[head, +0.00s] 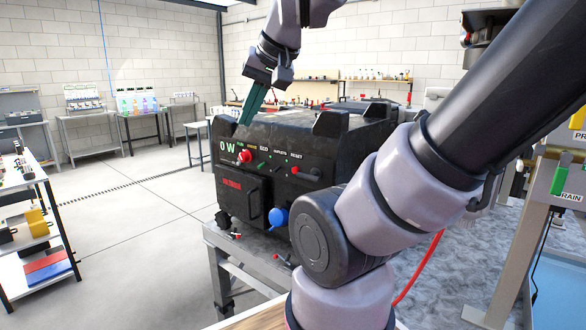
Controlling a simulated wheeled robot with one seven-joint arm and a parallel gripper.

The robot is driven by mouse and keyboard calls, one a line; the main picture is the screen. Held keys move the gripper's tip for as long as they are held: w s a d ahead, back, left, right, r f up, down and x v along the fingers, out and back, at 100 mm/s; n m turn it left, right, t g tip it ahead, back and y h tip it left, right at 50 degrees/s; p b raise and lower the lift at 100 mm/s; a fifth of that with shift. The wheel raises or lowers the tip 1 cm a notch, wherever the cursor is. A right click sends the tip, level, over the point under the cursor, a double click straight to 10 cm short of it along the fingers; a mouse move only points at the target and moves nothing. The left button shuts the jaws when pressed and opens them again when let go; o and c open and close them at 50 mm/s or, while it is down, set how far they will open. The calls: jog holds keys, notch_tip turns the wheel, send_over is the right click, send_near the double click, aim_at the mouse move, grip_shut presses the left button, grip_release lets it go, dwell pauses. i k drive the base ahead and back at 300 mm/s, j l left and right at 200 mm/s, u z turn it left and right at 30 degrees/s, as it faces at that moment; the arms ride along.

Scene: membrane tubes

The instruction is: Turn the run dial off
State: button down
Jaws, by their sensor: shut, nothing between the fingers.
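A black generator-like machine (262,190) stands on a grey metal stand in the middle of the head view. Its front panel shows a green "0 W" readout (227,146) and small labels. A red knob (245,156) sits at the panel's upper left; I cannot read whether it is the run dial or where it points. A small red control (295,170) sits further right. My gripper (244,121) has teal fingers, shut and empty, pointing down just above the panel's top edge, above the red knob. It appears apart from the knob.
A blue round part (278,217) sticks out at the machine's lower front. My arm covers the machine's right side. A shelf cart (62,232) with yellow and red items stands at left. A red cable (420,268) hangs at right. The floor at left is clear.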

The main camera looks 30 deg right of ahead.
aim_at(245, 156)
jog(key=i+j+z, duration=0.3)
jog(key=j, duration=0.35)
jog(key=i+j+z, duration=0.3)
jog(key=j, duration=0.4)
jog(key=i, duration=0.05)
